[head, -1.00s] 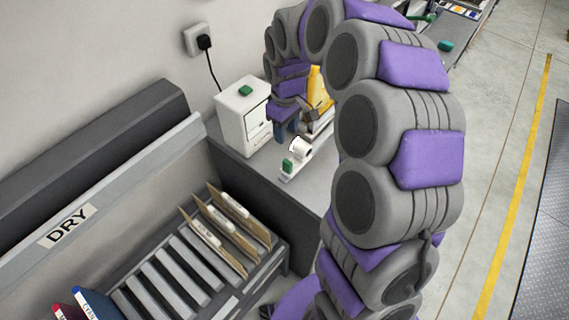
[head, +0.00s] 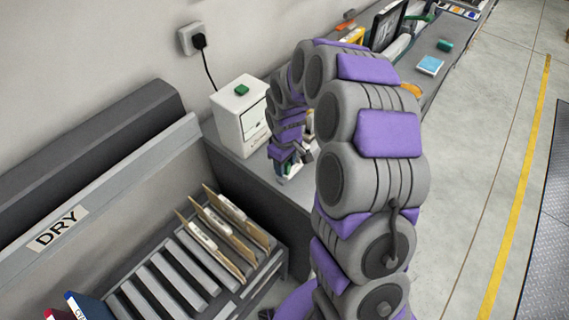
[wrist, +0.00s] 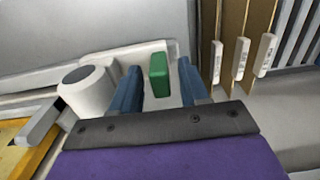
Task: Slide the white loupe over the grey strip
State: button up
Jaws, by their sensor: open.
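The white loupe (wrist: 88,88), a short cylinder with a dark round top, stands at the left of the wrist view, outside my left finger. My gripper (wrist: 159,70) is open, its blue fingers on either side of a green block (wrist: 159,77). I cannot tell whether they touch it. The block sits by a pale flat strip (wrist: 146,52), possibly the grey strip; the fingers hide part of it. In the head view my gripper (head: 288,166) is low over the bench and my arm mostly hides the loupe.
A white drawer cabinet (head: 240,118) with a green block on top stands beside my gripper. A slotted rack (head: 165,285) with upright tan cards (head: 222,238) is nearer. A yellow object (wrist: 14,140) lies left of the loupe. A blue pad (head: 430,65) lies far along the bench.

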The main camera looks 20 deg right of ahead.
grip_shut()
dwell(0.4)
